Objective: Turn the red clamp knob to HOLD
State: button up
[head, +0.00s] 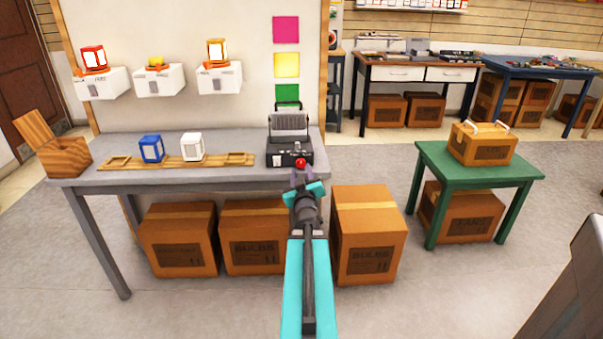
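The red clamp knob (300,163) is a small red ball on the front of a dark device (278,158) at the right end of the grey workbench. The device has a grey ribbed upper part and a handle on top. Any HOLD marking is too small to read. My gripper (302,176) is in front of the bench's edge, just below the knob in the picture. Its two thin fingers look spread apart, with nothing seen between them. I cannot tell whether they touch the knob.
A blue lantern-like cube (151,149) and a white one (192,147) stand on a wooden strip (120,163) left of the device. White wall boxes (157,80) carry lamps. Cardboard boxes (365,235) sit under and beside the bench. A green table (480,168) is at right.

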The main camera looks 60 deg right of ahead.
aim_at(301, 165)
jog(key=shift+w+d+b, duration=0.4)
jog(key=shift+d+b, duration=0.15)
jog(key=shift+d, duration=0.05)
jog(key=shift+x, duration=1.1)
jog(key=c, duration=0.8)
